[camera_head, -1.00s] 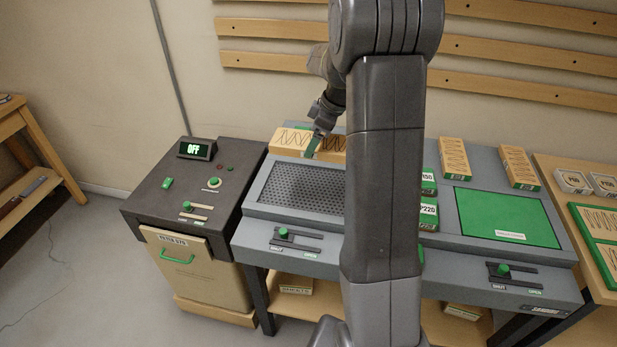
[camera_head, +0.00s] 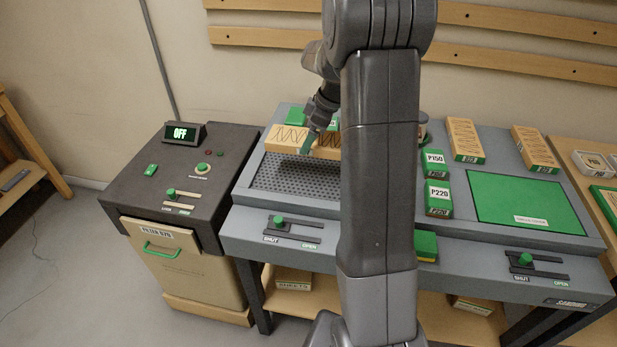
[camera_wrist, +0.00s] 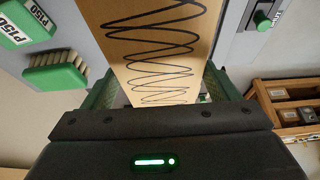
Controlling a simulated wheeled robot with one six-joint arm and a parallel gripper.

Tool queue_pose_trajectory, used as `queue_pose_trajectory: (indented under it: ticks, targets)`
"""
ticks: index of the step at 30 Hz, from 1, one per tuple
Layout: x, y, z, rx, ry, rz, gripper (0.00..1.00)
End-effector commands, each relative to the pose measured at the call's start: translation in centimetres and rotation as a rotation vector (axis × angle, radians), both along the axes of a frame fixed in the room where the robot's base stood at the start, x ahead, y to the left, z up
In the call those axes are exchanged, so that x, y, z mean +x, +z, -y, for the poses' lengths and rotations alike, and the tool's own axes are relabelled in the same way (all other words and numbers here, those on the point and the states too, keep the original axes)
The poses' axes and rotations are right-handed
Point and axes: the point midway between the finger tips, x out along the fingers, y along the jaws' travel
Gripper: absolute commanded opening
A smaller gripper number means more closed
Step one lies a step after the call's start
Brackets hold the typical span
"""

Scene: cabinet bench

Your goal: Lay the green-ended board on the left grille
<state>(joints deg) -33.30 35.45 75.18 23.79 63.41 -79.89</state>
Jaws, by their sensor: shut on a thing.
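My gripper (camera_head: 307,146) is shut on a pale wooden board (camera_head: 285,137) with black scribbled lines. In the head view the board is over the back part of the left grille (camera_head: 285,181), a dark perforated panel in a grey frame. It looks raised above the grille, though the exact gap is hard to tell. In the wrist view the board (camera_wrist: 155,45) runs between the two jaws (camera_wrist: 160,92). My arm hides its right part in the head view, and I cannot see a green end on it.
A green brush block (camera_head: 296,116) stands behind the board. Sanding blocks P150 (camera_head: 434,160) and P220 (camera_head: 438,196) stand mid-bench. Two other scribbled boards (camera_head: 465,141) (camera_head: 534,149) lie at the back right. A green sheet (camera_head: 525,203) covers the right panel. The left slider (camera_head: 280,221) is at SHUT.

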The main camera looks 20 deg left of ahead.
Motion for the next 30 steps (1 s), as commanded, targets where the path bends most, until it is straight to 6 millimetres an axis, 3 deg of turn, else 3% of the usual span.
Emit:
queue_pose_trajectory:
  ticks: [9, 21, 30]
  targets:
    - [0.0, -5.3, 0.0, -0.003, -0.001, -0.003, 0.50]
    - [0.0, -9.5, 0.1, -0.001, 0.000, -0.002, 0.50]
    - [0.0, -9.9, 0.0, 0.000, 0.000, 0.000, 0.50]
